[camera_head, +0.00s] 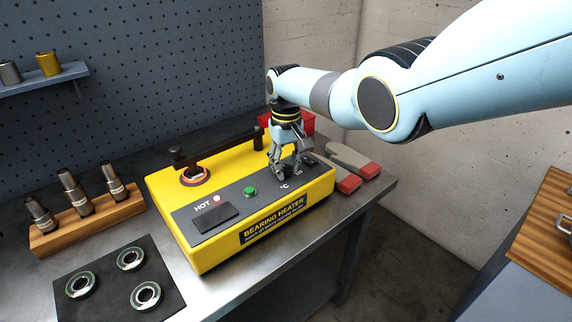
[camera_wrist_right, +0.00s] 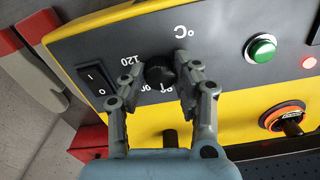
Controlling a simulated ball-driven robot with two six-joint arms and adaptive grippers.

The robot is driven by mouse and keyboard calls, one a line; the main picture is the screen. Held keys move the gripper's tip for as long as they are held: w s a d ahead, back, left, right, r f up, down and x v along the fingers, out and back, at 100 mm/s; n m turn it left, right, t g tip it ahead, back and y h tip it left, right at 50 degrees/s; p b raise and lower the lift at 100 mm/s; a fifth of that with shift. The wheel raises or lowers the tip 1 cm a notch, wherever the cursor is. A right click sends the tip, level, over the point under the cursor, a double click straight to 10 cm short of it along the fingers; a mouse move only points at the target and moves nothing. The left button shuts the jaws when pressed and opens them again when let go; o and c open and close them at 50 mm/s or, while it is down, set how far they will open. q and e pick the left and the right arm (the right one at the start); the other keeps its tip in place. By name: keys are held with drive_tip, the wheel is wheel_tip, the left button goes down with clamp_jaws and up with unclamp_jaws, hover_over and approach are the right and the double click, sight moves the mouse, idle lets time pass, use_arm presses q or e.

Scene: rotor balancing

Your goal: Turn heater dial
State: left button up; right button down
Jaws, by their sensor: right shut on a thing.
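The yellow bearing heater (camera_head: 215,250) stands on the metal bench, with a dark control panel on its top. Its black dial (camera_wrist_right: 160,71) sits beside the °C mark and printed numbers, of which 120 is readable in the right wrist view. My right gripper (camera_wrist_right: 152,85) is shut on the dial, one finger on each side of it. In the head view my right gripper (camera_head: 286,170) reaches down onto the right part of the panel and mostly hides the dial. My left gripper is not in view.
Near the dial are a rocker switch (camera_wrist_right: 96,80) and a green button (camera_head: 250,191). A bar (camera_head: 222,144) spans the heater's back. Bearings lie on a dark mat (camera_head: 112,305); a wooden tool block (camera_head: 88,222) stands left. Gloves (camera_head: 352,165) lie right.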

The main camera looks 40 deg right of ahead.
sight(286, 167)
idle(0.4)
drive_tip(key=c, duration=1)
unclamp_jaws()
wheel_tip(286, 167, up, 12)
drive_tip(key=shift+r, duration=0.1)
